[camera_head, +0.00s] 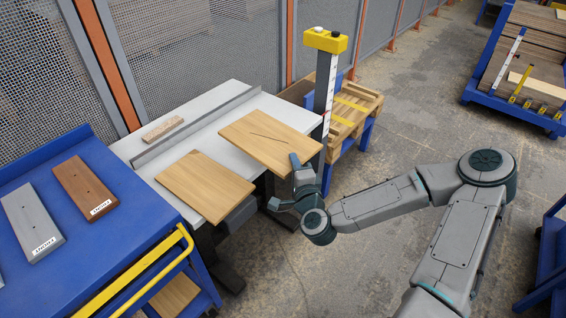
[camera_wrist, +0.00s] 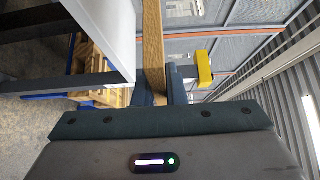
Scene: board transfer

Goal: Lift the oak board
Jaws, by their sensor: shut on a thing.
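Two light-brown oak-like boards show in the head view. The right board (camera_head: 262,138) has a dark crack-like line across its top and reaches past the table's right edge. The left board (camera_head: 205,187) lies on the white table (camera_head: 226,98) near its front edge. My gripper (camera_head: 301,174) is shut on the near right edge of the cracked board. In the wrist view the board's edge (camera_wrist: 153,45) stands between the two fingers of my gripper (camera_wrist: 158,88). I cannot tell whether a gap separates the held board from the table top.
A grey fence (camera_head: 185,117) runs along the table, with a small wooden block (camera_head: 163,129) behind it. A yellow-topped post (camera_head: 326,75) and a pallet stand (camera_head: 350,115) are close behind the held board. A blue cart (camera_head: 120,195) carries grey and brown planks at left.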

